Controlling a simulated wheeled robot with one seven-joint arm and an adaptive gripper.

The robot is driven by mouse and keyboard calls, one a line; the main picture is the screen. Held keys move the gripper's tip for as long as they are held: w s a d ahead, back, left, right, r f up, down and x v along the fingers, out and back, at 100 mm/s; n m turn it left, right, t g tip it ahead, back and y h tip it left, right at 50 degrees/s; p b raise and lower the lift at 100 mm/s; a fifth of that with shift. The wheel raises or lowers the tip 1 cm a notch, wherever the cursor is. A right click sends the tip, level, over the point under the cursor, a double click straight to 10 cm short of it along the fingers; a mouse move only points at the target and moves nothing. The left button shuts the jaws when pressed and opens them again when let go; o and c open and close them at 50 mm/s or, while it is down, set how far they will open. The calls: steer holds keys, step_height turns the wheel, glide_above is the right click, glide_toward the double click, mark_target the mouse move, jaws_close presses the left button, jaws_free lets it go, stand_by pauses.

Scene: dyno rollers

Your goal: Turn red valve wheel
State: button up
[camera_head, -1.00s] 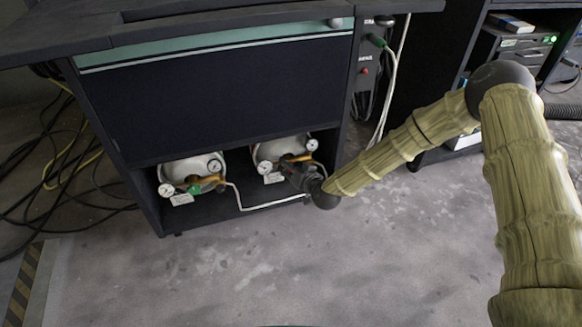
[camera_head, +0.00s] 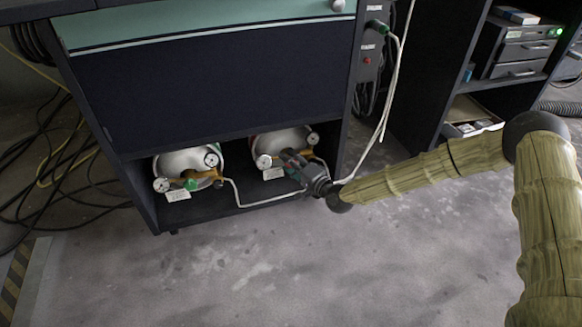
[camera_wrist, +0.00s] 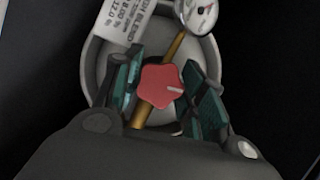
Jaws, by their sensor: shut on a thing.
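The red valve wheel (camera_wrist: 166,86) shows in the wrist view, star-shaped with a pale mark on its right side. It sits on a brass stem over the round top of a tank (camera_wrist: 97,68). My gripper (camera_wrist: 165,90) has one finger on each side of the wheel and is shut on it. In the head view my gripper (camera_head: 294,163) reaches into the right part of the cabinet's low shelf, at the front of the right tank (camera_head: 278,143). There the gripper hides the wheel.
A second tank (camera_head: 188,161) with a green valve wheel (camera_head: 191,184) stands to the left on the same shelf. White hose (camera_head: 262,203) runs along the shelf front. The cabinet (camera_head: 215,95) overhangs the tanks. Gauges (camera_head: 264,161) flank the valve. The floor (camera_head: 270,265) in front is clear.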

steer(key=shift+d+m+t+y+b, duration=0.15)
steer(key=shift+m+t+y+b, duration=0.15)
steer(key=shift+m+b, duration=0.55)
steer(key=shift+m, duration=0.25)
steer(key=o, duration=1.1)
steer(key=shift+c, duration=0.2)
steer(key=v, duration=1.2)
